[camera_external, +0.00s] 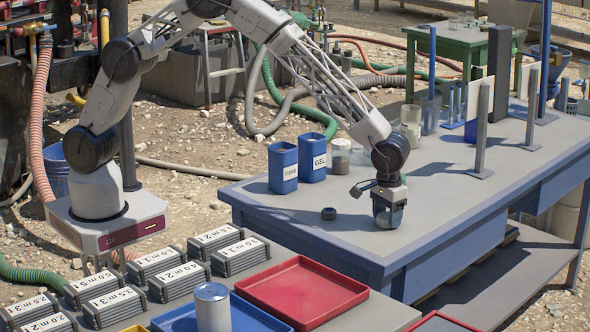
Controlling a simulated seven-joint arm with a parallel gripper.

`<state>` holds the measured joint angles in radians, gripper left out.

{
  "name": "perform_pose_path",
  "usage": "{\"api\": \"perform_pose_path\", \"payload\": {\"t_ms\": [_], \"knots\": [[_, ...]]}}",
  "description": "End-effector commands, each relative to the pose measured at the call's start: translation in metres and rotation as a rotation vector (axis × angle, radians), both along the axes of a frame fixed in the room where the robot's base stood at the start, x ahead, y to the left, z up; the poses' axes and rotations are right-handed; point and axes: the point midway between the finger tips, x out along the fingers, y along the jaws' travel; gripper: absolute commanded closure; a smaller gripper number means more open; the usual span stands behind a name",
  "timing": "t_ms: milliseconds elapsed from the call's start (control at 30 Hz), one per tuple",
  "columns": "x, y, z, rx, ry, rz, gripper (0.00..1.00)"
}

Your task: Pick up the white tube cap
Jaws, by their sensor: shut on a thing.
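My gripper (389,211) is low over the near end of the blue-framed grey workbench (300,205), pointing down. It is shut on a small greyish, rounded object at the bench top. The object is mostly covered by the fingers, so I cannot tell for sure that it is the white tube cap. I cannot tell whether it touches the bench. I make out no white tube cap elsewhere. A small dark round piece (329,213) lies on the bench to the left of my gripper, apart from it.
Two blue bins (283,167) (313,158), one marked GEL, and a jar (341,156) stand behind my gripper. Grey posts (483,125) rise farther along the bench. In front are a red tray (301,291), a silver can (212,307) and labelled core boxes (180,281). The bench's near corner is clear.

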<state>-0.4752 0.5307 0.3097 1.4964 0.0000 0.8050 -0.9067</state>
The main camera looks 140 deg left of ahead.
Motion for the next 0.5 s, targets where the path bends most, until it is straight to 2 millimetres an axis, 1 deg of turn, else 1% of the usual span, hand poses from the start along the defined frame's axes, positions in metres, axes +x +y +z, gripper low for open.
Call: {"api": "perform_pose_path", "payload": {"t_ms": [167,367,500], "knots": [[0.0,0.0,0.011,0.001,-0.002,0.0,0.62],[0.001,0.0,0.035,0.002,-0.002,0.0,0.62],[-0.014,-0.007,0.036,0.0,0.0,0.0,0.62]]}}
